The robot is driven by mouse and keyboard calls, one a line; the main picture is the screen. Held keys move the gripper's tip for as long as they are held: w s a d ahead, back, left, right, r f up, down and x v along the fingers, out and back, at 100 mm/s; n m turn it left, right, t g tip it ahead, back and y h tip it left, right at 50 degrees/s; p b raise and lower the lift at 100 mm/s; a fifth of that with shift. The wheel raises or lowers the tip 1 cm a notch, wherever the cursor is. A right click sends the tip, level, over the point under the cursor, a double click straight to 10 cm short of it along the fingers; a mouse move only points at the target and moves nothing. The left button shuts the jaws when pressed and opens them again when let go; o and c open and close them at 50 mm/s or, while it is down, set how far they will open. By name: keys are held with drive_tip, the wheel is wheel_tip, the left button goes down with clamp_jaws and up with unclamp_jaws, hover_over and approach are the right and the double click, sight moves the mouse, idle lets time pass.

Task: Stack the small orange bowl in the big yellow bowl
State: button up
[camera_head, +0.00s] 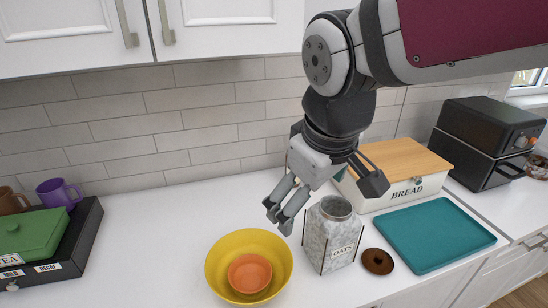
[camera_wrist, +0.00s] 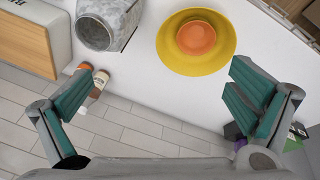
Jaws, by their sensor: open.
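The big yellow bowl (camera_head: 221,252) stands on the white counter, left of the oats jar. The small orange bowl (camera_head: 249,273) sits upright inside it, near the middle. In the wrist view the yellow bowl (camera_wrist: 167,47) surrounds the orange bowl (camera_wrist: 195,38) on all sides. My gripper (camera_head: 324,192) is open and empty, above and to the right of the bowls, clear of both. Its spread fingers also show in the wrist view (camera_wrist: 152,96). The underside of the orange bowl is hidden.
The oats jar (camera_head: 328,243) stands below my gripper, near the bread box (camera_head: 385,200). A brown donut (camera_head: 377,261) and a teal tray (camera_head: 433,234) lie to the right. A green tea box (camera_head: 37,232) and purple mug (camera_head: 60,193) are far left. The counter left of the bowls is clear.

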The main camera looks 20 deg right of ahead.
drive_tip(key=s+d+r+m+t, duration=0.2)
drive_tip(key=s+m, duration=0.2)
drive_tip(key=s, duration=0.2)
drive_tip(key=shift+s+d+r+m+y, duration=0.15)
drive_tip(key=shift+s+r+m+y, duration=0.15)
drive_tip(key=shift+m, duration=0.1)
